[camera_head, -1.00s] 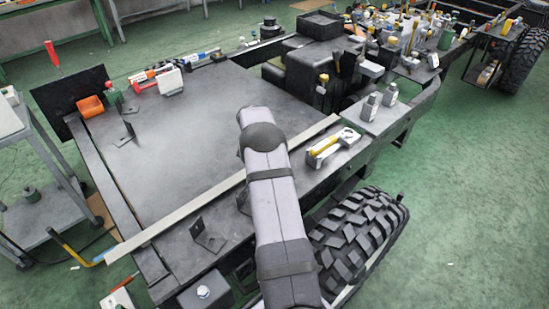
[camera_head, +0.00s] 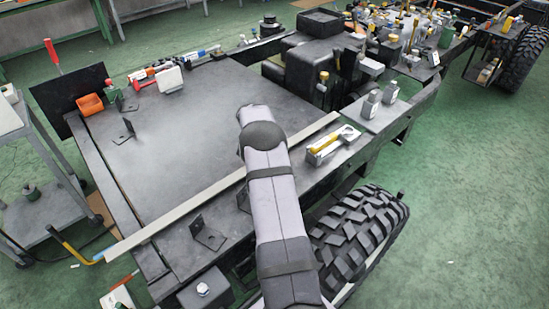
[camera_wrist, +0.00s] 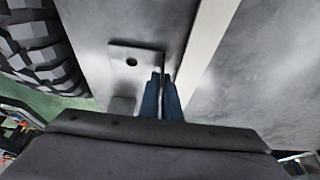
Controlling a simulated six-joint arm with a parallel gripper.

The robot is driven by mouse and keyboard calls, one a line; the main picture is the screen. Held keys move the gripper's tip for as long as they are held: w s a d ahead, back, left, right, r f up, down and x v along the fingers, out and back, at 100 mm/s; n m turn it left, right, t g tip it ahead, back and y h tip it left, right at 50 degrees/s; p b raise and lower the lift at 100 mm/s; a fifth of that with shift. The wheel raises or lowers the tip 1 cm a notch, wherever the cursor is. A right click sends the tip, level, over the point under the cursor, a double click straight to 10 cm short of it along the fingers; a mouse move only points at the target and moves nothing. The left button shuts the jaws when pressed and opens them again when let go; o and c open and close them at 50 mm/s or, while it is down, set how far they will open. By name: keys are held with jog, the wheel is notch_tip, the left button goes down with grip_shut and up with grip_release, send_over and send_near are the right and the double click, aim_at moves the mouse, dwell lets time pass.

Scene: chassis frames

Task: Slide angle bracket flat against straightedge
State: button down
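The pale straightedge (camera_head: 170,215) lies diagonally across the dark flat plate; in the wrist view it is the light strip (camera_wrist: 207,45). A dark angle bracket with a hole in its flat leg (camera_wrist: 125,58) lies just left of the straightedge in the wrist view, its upright leg on the side toward it. My gripper (camera_wrist: 163,85) has its blue fingers close together around that upright leg. Whether the bracket touches the straightedge is unclear. In the head view my arm hides the fingers and most of this bracket (camera_head: 243,199). Another angle bracket (camera_head: 208,234) sits nearer the front.
A further bracket (camera_head: 124,133) stands on the plate (camera_head: 185,125) beyond the straightedge. A tray with a yellow-handled tool (camera_head: 332,145) and grey blocks (camera_head: 380,97) lie on the right rail. A big tire (camera_head: 360,235) is below right. The plate's middle is clear.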

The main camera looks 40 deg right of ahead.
jog(key=shift+f, duration=0.2)
dwell(0.4)
jog(key=c, duration=1.9)
grip_release()
jog(key=shift+r, duration=0.1)
jog(key=shift+r+p, duration=1.4)
jog(key=shift+r, duration=2)
